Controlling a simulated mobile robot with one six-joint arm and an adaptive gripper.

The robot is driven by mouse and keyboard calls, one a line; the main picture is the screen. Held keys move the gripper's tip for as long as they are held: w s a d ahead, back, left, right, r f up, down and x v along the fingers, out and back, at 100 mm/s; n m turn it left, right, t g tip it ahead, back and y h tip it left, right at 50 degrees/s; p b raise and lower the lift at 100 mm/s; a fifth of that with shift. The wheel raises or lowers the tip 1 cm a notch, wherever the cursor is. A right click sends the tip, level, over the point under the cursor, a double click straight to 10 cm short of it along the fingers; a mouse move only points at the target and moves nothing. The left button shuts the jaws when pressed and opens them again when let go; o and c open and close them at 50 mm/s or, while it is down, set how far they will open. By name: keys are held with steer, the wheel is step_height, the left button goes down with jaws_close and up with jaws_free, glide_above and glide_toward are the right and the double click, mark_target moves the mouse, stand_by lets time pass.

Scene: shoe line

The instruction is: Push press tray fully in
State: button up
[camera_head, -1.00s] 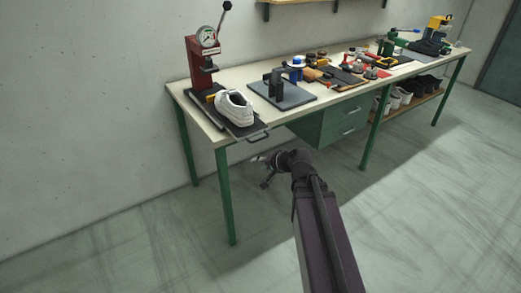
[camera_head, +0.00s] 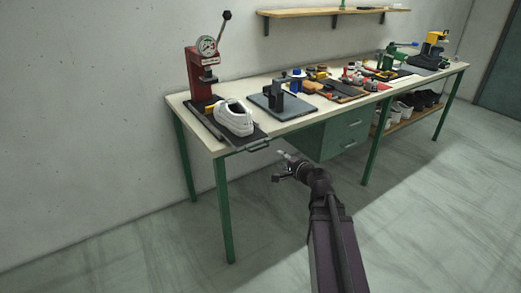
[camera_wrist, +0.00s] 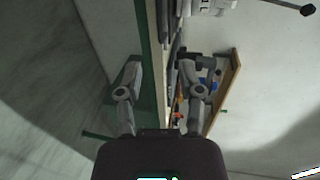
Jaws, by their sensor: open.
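The press tray (camera_head: 241,145) is a dark flat plate at the left end of the workbench, with a white shoe (camera_head: 233,118) on it. Its front handle (camera_head: 258,148) sticks out past the bench's front edge. The red press (camera_head: 199,72), with a round gauge and a raised lever, stands behind the tray. My gripper (camera_head: 281,166) is in front of the bench, lower right of the handle in the picture and apart from it. In the wrist view my gripper (camera_wrist: 160,78) has its two fingers spread with nothing held between them.
The workbench (camera_head: 184,107) has green legs and a drawer unit (camera_head: 347,133). A grey plate with a black fixture (camera_head: 289,95) sits right of the tray, with several tools beyond. A wall shelf (camera_head: 325,14) hangs above. The floor in front is clear.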

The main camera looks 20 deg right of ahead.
mark_target(261, 148)
steer(key=b+x, duration=0.2)
steer(key=x, duration=1.1)
steer(key=shift+w+a+f+b, duration=0.1)
steer(key=shift+w+b, duration=0.2)
steer(key=shift+b, duration=0.1)
jaws_close()
